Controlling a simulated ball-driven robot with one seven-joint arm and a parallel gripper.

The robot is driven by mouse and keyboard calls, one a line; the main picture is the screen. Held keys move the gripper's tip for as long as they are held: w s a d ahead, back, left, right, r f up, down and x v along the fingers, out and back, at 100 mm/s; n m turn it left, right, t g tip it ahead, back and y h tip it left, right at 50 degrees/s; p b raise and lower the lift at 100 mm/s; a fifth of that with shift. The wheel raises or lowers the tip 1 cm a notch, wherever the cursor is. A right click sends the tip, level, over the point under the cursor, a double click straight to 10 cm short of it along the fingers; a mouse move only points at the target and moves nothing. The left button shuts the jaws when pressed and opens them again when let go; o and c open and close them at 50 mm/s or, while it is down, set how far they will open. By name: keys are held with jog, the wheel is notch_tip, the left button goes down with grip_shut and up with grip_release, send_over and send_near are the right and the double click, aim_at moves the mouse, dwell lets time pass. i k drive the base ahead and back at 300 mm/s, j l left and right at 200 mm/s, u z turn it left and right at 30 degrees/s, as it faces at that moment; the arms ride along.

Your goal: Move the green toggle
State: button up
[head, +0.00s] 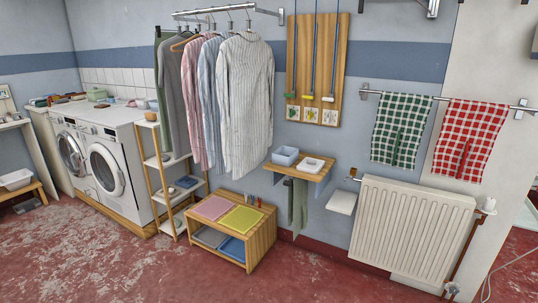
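The green toggle (290,95) hangs at the lower end of the leftmost blue cord, in front of a wooden board (334,50) on the back wall. My gripper is not in view.
Hanging shirts (245,100) are just left of the board. A low wooden bench (262,238) stands on the floor. A radiator (412,225) is at right. The red floor in front is clear.

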aim_at(291, 95)
jog(key=i, duration=2.2)
